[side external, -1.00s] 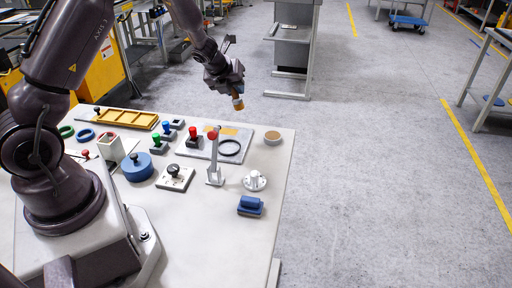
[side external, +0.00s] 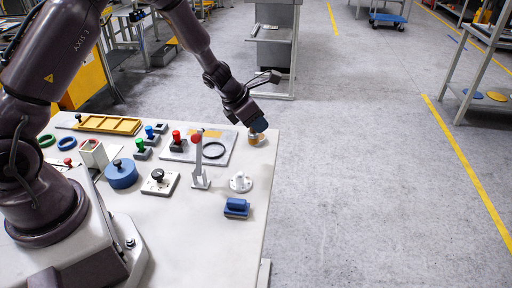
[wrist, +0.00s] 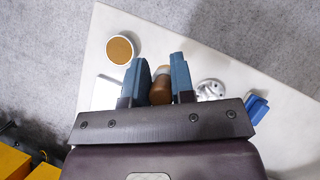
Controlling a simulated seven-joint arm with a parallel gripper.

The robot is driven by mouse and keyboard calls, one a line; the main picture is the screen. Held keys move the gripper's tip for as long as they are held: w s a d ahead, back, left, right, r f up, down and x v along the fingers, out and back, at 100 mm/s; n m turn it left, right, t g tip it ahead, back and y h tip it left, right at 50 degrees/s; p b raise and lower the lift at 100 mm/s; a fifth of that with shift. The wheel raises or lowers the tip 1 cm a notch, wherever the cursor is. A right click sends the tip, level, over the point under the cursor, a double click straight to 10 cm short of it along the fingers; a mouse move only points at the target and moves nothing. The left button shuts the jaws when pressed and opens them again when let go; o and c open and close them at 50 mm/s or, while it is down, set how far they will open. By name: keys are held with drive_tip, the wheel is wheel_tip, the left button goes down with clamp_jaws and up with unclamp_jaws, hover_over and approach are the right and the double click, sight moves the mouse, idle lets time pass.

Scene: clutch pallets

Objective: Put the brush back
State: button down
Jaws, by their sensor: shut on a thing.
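The brush is in my gripper. In the wrist view its brown-orange handle and paler end (wrist: 160,88) sit between the two blue fingers (wrist: 157,80). A round white cup with an orange-tan inside (wrist: 121,50) stands on the table, up and left of the fingers and apart from them in that view. In the side view my gripper (side external: 259,125) is low over the table's far right corner, tilted. The cup (side external: 254,141) shows just below it, partly hidden. There the brush is hard to tell from the cup, and I cannot tell whether they touch.
A grey plate with a black ring (side external: 213,150) lies left of the cup. A lever with a red ball (side external: 197,150), a white round fitting (side external: 240,182) and a blue block (side external: 236,207) stand nearer the camera. The table's right edge is close to my gripper.

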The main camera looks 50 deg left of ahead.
sight(257, 142)
drive_tip(key=shift+f, duration=3.25)
drive_tip(key=shift+f, duration=0.15)
drive_tip(key=c, duration=1)
unclamp_jaws()
drive_tip(key=shift+o, duration=0.2)
